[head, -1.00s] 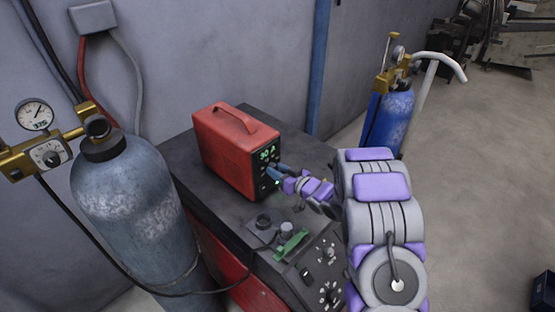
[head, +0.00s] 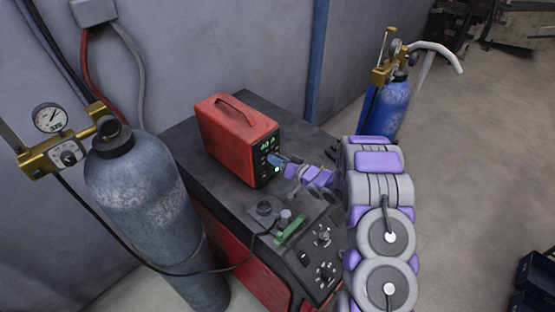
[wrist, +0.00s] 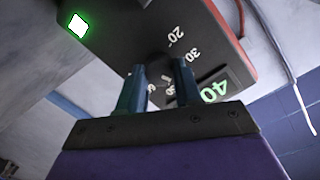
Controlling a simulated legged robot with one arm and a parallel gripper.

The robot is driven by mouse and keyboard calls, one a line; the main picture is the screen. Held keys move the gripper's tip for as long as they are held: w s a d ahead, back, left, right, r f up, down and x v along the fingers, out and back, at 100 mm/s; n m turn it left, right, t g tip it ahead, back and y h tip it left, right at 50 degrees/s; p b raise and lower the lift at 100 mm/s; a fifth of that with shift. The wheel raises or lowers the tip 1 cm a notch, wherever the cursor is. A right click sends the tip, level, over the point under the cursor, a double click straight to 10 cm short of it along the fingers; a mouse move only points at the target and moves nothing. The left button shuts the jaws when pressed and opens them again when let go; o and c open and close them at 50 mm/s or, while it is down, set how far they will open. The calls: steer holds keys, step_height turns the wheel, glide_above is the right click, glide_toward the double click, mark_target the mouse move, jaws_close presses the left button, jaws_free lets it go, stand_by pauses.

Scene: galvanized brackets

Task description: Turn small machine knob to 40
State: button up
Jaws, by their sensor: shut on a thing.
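The small red machine (head: 235,142) stands on top of the larger dark machine. Its lit green display reads 40 in the head view and, upside down, in the wrist view (wrist: 214,91). The small machine's black front panel (wrist: 205,35) carries white scale marks, with 20 and 30 readable. My gripper (head: 275,160) reaches this front from the right. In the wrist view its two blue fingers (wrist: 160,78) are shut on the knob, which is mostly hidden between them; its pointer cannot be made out.
The larger machine's top (head: 185,140) has some free room. A green clamp (head: 290,229) and its sloped knob panel (head: 325,255) are nearer me. A grey cylinder (head: 150,210) stands left, a blue cylinder (head: 392,110) right behind.

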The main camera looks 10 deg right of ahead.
steer(key=shift+d, duration=0.1)
steer(key=o, duration=1)
steer(key=shift+w, duration=0.1)
steer(key=b+v, duration=0.1)
steer(key=v, duration=0.7)
steer(key=b+v, duration=0.2)
steer(key=v, duration=0.7)
steer(key=shift+d+f, duration=0.2)
steer(key=shift+d, duration=0.05)
